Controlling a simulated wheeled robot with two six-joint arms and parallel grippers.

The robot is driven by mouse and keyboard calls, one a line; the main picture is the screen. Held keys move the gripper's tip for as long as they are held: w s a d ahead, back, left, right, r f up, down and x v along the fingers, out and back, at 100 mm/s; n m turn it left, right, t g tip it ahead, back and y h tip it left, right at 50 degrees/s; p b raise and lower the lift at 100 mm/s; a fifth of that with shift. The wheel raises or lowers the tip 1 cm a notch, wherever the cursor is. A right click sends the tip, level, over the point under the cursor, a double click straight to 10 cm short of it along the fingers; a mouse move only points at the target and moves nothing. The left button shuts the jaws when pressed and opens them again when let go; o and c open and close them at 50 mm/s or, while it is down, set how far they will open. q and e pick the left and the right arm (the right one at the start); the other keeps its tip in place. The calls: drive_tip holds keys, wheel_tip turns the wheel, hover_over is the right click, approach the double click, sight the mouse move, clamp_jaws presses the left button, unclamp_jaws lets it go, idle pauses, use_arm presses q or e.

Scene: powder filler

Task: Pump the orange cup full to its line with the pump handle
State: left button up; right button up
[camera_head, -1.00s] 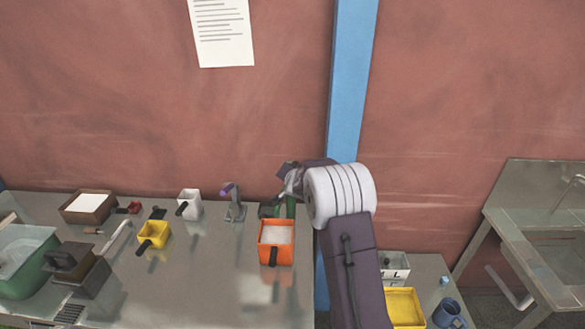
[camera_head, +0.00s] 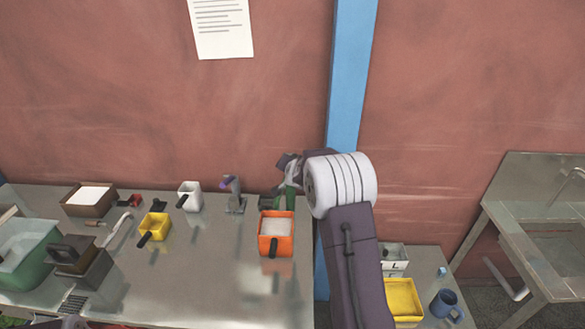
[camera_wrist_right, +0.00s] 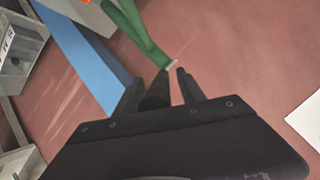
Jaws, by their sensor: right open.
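The orange cup (camera_head: 276,246) stands on the metal table with its dark handle toward me and pale contents inside; I cannot make out its line. Just behind it is the green pump (camera_head: 291,198), partly hidden by my right arm. In the right wrist view the green pump lever (camera_wrist_right: 146,38) runs down to a dark handle (camera_wrist_right: 156,92). My right gripper (camera_wrist_right: 159,76) is open, with the dark handle between its fingers, nearer the left one. In the head view my right gripper (camera_head: 287,170) is small, above the pump. My left gripper is not in view.
A grey stand with a purple top (camera_head: 235,203), a white cup (camera_head: 190,197) and a yellow cup (camera_head: 155,227) stand left of the orange cup. A green tub (camera_head: 35,255) is at far left. The table's middle front is clear. A blue post (camera_head: 348,70) rises behind my arm.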

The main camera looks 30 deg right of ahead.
drive_tip(key=v, duration=0.8)
drive_tip(key=shift+s+r, duration=0.15)
drive_tip(key=shift+s, duration=0.1)
drive_tip(key=shift+a, duration=0.1)
drive_tip(key=s+a+f+n+g+y+b, duration=0.25)
drive_tip(key=s+a+f+n+b, duration=0.2)
drive_tip(key=a+f, duration=0.45)
drive_tip(key=s+a+f+n+g+y+b, duration=0.1)
drive_tip(key=s+a+f+n+g+b, duration=0.2)
drive_tip(key=s+f, duration=0.5)
drive_tip(key=s+a+f+n+g+y+b, duration=0.1)
drive_tip(key=s+a+f+n+g+b, duration=0.2)
drive_tip(key=s+f, duration=0.6)
drive_tip(key=s+a+n+g, duration=0.1)
drive_tip(key=s+a, duration=0.1)
drive_tip(key=s, duration=0.4)
drive_tip(key=shift+a+b, duration=0.2)
drive_tip(key=shift+b, duration=0.1)
